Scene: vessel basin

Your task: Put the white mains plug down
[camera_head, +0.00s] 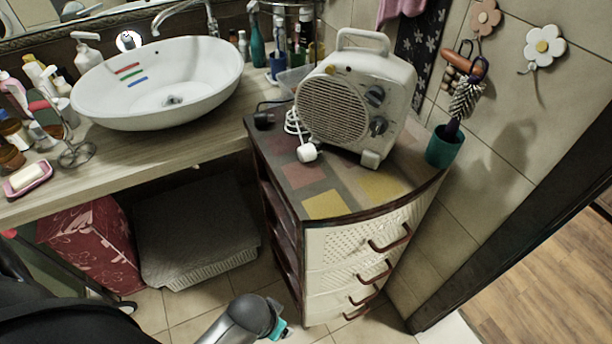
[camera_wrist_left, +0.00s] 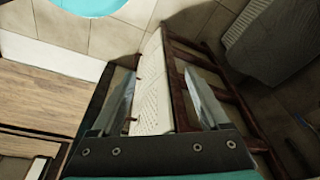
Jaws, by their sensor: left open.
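The white mains plug (camera_head: 307,152) lies on the patterned top of the corner cabinet (camera_head: 325,203), in front of the white fan heater (camera_head: 345,105). Its coiled white cord lies beside the heater. My left gripper (camera_wrist_left: 160,88) is open, with nothing between its fingers. The left wrist view looks down past the fingers to the cabinet's white drawer front (camera_wrist_left: 152,80) and the floor; the plug is not seen there. In the head view a grey arm link of mine is at the bottom, below and apart from the plug. My right gripper is not in view.
A black plug (camera_head: 263,120) lies at the cabinet top's left edge. A teal cup (camera_head: 443,148) stands at its right corner. The front of the top is clear. A white basin (camera_head: 160,85) sits on the counter at left. A grey lidded hamper (camera_head: 195,230) is underneath.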

